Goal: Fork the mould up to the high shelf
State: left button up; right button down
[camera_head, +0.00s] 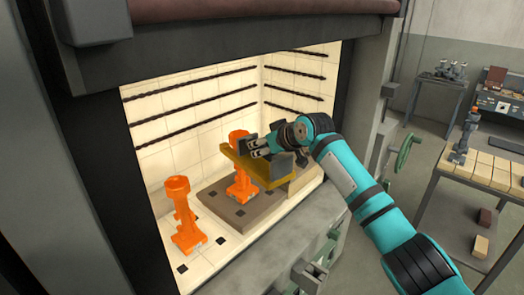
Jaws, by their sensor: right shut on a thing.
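An orange mould (240,187) stands upright inside the open furnace on a brown-grey slab (215,198). A second orange mould (183,213) stands on the furnace floor further left. My right gripper (258,149) reaches in from the right and is shut on a mustard-coloured fork (270,179) with a dark plate. The fork lies across the mould at about its neck, hiding part of it. I cannot tell whether they touch. My left gripper is out of view.
Dark coiled bars line the pale furnace walls (175,155). The furnace's front ledge (258,243) is bare. A green handwheel (407,150) is on the right. Beyond it, a bench (490,170) carries a mould-like piece (467,132); bricks (484,219) lie below.

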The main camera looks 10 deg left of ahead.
jog(key=shift+r, duration=2.9)
jog(key=shift+r, duration=0.95)
